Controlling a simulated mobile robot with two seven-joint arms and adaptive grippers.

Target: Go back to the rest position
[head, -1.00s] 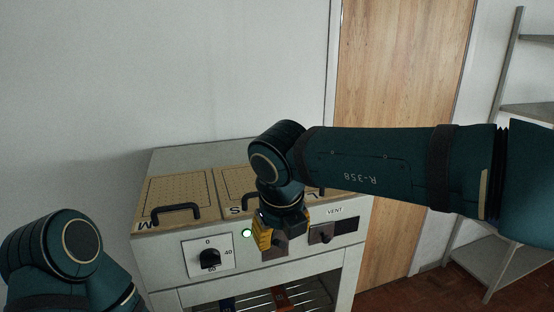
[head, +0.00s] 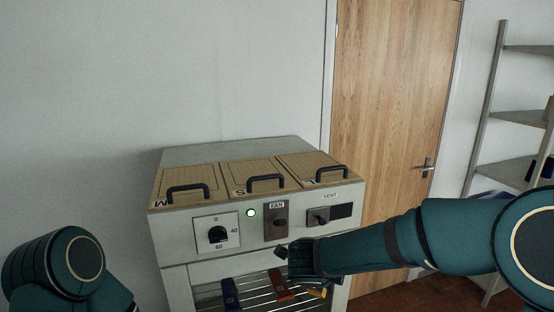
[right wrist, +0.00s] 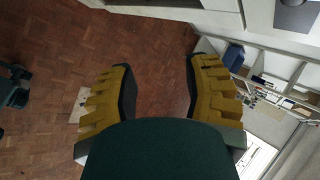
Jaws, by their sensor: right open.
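My right gripper (right wrist: 160,85) is open and empty in the right wrist view, its two yellow ridged fingers spread over the brown floor. In the head view the right arm comes in low from the right. Its wrist is in front of the lower part of the grey station (head: 185,243), and a yellow fingertip shows below it. It hides part of the station's lower right front. My left arm's rounded joint shows at the lower left of the head view; its gripper is out of the picture.
The station has three handled lids (head: 253,181), a dial (head: 218,235), a lit green lamp (head: 251,213), a FAN switch (head: 280,222) and a VENT knob (head: 319,216). A rack below holds blue (head: 230,293) and reddish (head: 280,284) items. Shelves (head: 520,118) stand right of the wooden door (head: 390,110).

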